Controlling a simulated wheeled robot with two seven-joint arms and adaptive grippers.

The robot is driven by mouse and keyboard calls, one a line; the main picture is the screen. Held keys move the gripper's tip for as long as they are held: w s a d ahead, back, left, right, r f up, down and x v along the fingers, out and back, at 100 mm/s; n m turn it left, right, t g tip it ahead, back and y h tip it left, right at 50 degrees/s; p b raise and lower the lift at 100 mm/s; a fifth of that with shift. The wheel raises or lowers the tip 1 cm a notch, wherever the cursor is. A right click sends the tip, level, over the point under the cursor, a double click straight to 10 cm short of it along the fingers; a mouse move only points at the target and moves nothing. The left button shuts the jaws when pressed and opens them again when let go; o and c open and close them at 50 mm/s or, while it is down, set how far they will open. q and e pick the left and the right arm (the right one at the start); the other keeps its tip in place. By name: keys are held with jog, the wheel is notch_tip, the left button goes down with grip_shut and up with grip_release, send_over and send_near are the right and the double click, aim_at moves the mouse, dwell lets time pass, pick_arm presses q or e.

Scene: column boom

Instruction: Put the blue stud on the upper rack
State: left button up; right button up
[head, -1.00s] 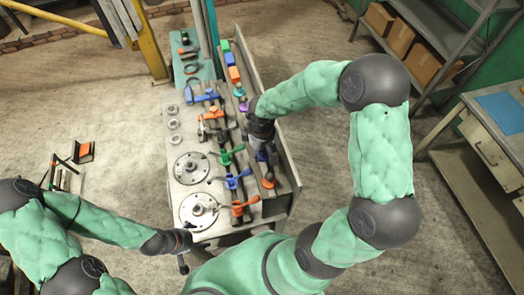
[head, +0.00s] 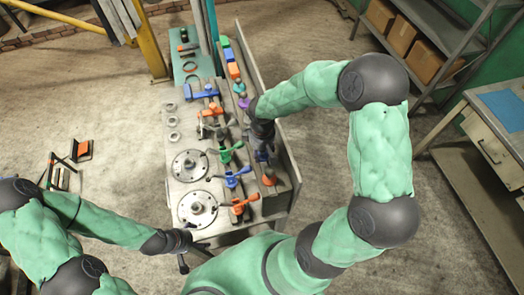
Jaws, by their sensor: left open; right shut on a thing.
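My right gripper (head: 262,146) points down over the right-hand rack (head: 283,186) of the bench. It is shut on the blue stud (head: 262,156), which is mostly hidden by the gripper. An orange stud (head: 269,180) stands on the same rack, nearer to me. A purple stud (head: 244,103) and a teal stud (head: 239,88) stand farther back on this side. My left gripper (head: 190,240) is open and empty at the bench's near left corner. I cannot tell from this view whether the blue stud touches the rack.
Coloured clamps, such as a green one (head: 228,152) and a blue one (head: 233,178), line a rail left of the rack. Two round plates (head: 189,166) (head: 197,208) and several rings lie on the bench's left. Coloured blocks (head: 230,56) sit at the back. A cabinet (head: 490,140) stands right.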

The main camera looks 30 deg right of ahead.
jog(key=shift+f+b, duration=0.75)
jog(key=shift+f, duration=0.2)
jog(key=o, duration=0.9)
jog(key=shift+r, duration=0.1)
jog(key=shift+r+p, duration=2.7)
jog(key=shift+r, duration=1.05)
jog(key=o, duration=0.6)
jog(key=shift+c, duration=0.2)
